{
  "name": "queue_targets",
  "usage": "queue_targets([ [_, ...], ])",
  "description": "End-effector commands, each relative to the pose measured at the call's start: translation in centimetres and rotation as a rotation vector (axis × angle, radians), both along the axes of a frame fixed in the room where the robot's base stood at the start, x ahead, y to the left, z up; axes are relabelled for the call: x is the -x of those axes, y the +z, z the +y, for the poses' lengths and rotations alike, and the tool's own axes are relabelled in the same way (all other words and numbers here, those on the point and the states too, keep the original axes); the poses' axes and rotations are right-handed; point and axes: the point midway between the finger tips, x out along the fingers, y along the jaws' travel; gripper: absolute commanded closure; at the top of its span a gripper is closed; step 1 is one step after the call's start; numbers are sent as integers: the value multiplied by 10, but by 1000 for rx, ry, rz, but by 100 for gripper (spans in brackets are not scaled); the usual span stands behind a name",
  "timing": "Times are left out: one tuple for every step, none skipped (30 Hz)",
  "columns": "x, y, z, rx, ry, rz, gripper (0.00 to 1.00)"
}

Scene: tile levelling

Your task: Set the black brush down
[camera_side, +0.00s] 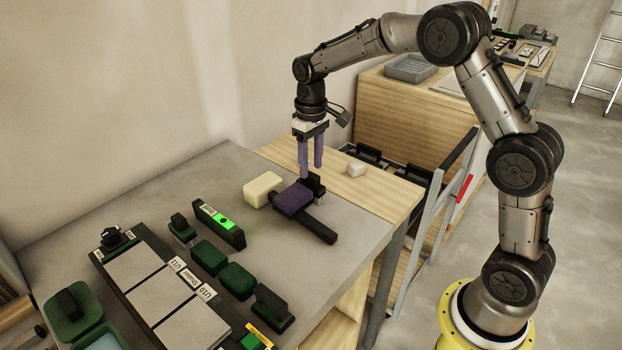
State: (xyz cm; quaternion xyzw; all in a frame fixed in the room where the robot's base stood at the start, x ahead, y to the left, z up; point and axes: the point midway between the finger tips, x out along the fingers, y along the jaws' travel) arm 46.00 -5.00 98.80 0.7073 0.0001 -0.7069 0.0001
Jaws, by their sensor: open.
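A small dark upright piece, seemingly the black brush (317,188), stands on the grey worktop (350,222) near the edge of the wooden board. My gripper (311,172) points down just above it, with its two purple fingers apart and nothing visible between them. Whether the fingertips touch the piece, I cannot tell. A tool with a flat purple head (293,199) and a black handle (319,229) lies in front of it and partly hides its base.
A cream block (263,189) lies left of the purple head. A green-faced level (219,224), several dark green pads and a tray of grey tiles (163,294) fill the left. A small white block (356,170) sits on the wooden board (385,192). The worktop's right front is clear.

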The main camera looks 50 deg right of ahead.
Motion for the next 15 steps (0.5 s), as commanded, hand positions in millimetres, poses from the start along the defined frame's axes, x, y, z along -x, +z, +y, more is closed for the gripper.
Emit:
queue_targets([
  [-1, 11, 0, 1, 0, -5, 50],
  [-1, 17, 0, 0, 0, -4, 50],
  [-1, 23, 0, 0, 0, -3, 50],
  [-1, 28, 0, 0, 0, -3, 50],
  [-1, 33, 0, 0, 0, -3, 50],
  [-1, 38, 0, 0, 0, -3, 50],
  [-1, 41, 0, 0, 0, -1, 50],
  [-1, 44, 0, 0, 0, -1, 50],
  [-1, 48, 0, 0, 0, -1, 50],
  [0, 50, 0, 0, 0, 0, 50],
  [0, 51, 0, 0, 0, 0, 50],
  [0, 53, 0, 0, 0, -1, 50],
  [0, 54, 0, 0, 0, -1, 50],
  [0, 54, 0, 0, 0, 0, 50],
  [0, 55, 0, 0, 0, -1, 50],
])
